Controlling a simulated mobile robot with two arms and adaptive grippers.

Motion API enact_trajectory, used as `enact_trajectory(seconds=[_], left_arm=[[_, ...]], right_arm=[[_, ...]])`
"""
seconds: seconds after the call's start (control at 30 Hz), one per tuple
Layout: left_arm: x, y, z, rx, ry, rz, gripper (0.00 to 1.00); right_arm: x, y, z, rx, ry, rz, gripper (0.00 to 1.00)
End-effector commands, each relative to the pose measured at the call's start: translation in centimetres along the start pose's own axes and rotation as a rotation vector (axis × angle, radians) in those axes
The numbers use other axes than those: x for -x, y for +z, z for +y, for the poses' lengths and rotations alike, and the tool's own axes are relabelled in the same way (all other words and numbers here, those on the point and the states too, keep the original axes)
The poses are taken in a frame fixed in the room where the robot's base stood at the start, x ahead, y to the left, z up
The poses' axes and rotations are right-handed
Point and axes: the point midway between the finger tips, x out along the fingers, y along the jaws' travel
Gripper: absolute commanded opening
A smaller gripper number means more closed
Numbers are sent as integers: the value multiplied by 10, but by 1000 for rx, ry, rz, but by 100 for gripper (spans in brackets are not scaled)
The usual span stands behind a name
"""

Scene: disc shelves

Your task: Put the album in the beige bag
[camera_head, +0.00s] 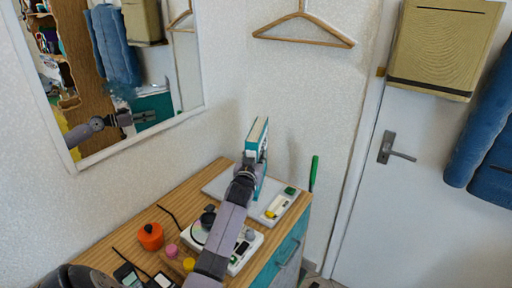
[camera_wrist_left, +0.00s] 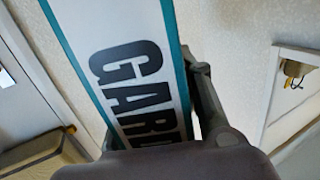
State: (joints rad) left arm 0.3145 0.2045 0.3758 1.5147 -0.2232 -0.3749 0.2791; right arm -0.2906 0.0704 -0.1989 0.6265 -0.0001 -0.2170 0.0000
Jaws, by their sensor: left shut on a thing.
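The album (camera_head: 257,139) is a thin case with teal sides and a pale edge, held upright above the dresser. In the left wrist view the album (camera_wrist_left: 128,62) shows a white face with teal borders and dark letters, partly cut off. My left gripper (camera_head: 247,172) is shut on its lower end; in the wrist view a dark finger (camera_wrist_left: 203,95) lies along its right side. The beige bag (camera_head: 445,45) hangs high on the white door, well right of the album and apart from it. A beige shape (camera_wrist_left: 42,155) at the wrist view's lower left looks like the bag. My right gripper is not in view.
The wooden dresser (camera_head: 143,216) carries a white turntable (camera_head: 243,248), an orange pot (camera_head: 150,236) and small items. A mirror (camera_head: 115,70) hangs at left, a wooden hanger (camera_head: 303,28) on the wall. The door handle (camera_head: 392,150) sticks out below the bag; blue clothes (camera_head: 485,135) hang at right.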

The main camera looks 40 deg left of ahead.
Motion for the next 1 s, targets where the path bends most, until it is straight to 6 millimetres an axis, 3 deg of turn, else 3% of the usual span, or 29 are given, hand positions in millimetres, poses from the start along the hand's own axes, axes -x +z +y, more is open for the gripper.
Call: enact_trajectory(seconds=[0.07,0.33,0.7,0.73,1.0], left_arm=[[0,0,0,1,1,13,0],[-2,32,0,2,1,12,0],[-3,36,0,0,2,15,0],[-2,44,0,0,1,0,34],[-2,43,0,0,1,0,52]], right_arm=[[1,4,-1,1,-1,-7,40],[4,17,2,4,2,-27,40],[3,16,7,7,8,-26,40],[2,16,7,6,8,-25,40],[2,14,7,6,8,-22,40]])
